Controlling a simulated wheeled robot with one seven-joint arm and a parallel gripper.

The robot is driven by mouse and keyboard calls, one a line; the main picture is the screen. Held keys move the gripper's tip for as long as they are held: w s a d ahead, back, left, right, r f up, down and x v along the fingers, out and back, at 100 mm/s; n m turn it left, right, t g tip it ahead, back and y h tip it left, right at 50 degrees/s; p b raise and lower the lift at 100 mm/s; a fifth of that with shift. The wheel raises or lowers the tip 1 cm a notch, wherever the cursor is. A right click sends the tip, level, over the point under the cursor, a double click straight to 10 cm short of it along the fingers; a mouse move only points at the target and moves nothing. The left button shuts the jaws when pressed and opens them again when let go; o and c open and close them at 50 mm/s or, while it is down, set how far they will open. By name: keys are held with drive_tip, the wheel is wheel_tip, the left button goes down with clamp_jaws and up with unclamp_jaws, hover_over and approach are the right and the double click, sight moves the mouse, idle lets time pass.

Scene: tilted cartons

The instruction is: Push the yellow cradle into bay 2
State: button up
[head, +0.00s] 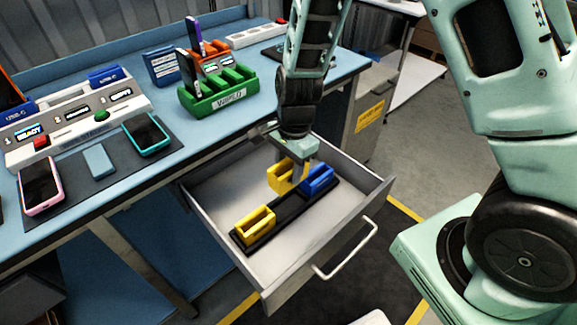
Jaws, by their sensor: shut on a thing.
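An open grey drawer (225,185) holds a long black tray (290,210). A blue cradle (318,180) sits on the tray close to the right of the fingers. A second yellow cradle (255,225) sits at the near left end of the tray. Bare black tray lies between it and the blue one.
The blue workbench (170,175) above the drawer carries a green rack (215,92), an orange rack (212,55), a white charging station (80,115) and phones (147,133). The drawer's walls and front handle (345,250) border the tray. Drawer floor beside the tray is clear.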

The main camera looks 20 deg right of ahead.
drive_tip(key=shift+r, duration=0.1)
idle(0.3)
wheel_tip(320, 180, up, 3)
drive_tip(key=p, duration=0.3)
idle(0.4)
